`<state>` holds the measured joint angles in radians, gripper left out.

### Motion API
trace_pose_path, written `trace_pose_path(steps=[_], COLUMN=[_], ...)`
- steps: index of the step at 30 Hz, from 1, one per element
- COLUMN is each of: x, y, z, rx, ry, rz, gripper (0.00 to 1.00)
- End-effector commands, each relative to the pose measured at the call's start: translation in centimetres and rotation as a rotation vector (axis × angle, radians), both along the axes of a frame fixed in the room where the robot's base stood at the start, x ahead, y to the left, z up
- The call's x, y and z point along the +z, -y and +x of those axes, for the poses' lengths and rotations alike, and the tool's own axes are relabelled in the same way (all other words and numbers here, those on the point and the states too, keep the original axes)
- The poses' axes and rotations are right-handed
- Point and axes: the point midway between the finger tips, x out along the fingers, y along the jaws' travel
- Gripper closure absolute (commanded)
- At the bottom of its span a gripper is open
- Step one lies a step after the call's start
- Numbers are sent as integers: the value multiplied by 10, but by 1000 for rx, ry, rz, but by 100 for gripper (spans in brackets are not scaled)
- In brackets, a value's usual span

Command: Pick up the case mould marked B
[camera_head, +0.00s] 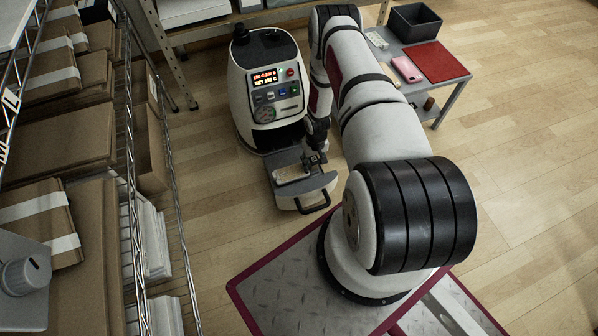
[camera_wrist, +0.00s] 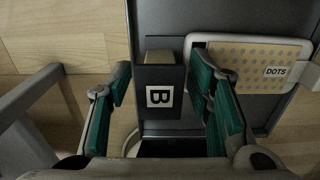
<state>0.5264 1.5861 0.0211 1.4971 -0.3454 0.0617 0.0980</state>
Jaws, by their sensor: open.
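The case mould marked B (camera_wrist: 158,76) is a dark block with a white square label bearing a B. In the wrist view it lies between the two green-padded fingers of my gripper (camera_wrist: 161,82). My gripper is open, with a gap on either side of the block. In the head view my gripper (camera_head: 314,158) is low over the pulled-out grey tray (camera_head: 318,186) of the white press (camera_head: 265,85). The mould cannot be made out clearly there, as my gripper and arm cover part of the tray.
A pale dotted panel labelled DOTS (camera_wrist: 250,66) lies right of the mould. A side table at the back right holds a red mat (camera_head: 436,62), a pink case (camera_head: 406,69) and a dark bin (camera_head: 414,22). A shelf with cardboard boxes (camera_head: 60,140) stands at left.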

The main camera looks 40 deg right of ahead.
Motion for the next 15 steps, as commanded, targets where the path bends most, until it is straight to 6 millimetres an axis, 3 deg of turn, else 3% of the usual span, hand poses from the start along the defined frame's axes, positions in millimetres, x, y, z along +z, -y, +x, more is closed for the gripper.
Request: trace_pose_path(steps=[1, 7, 15], x=[0, 0, 1], y=[0, 0, 0], z=[0, 0, 0], rx=[0, 0, 0], ry=[0, 0, 0], rz=[0, 0, 0], gripper=[53, 99, 100])
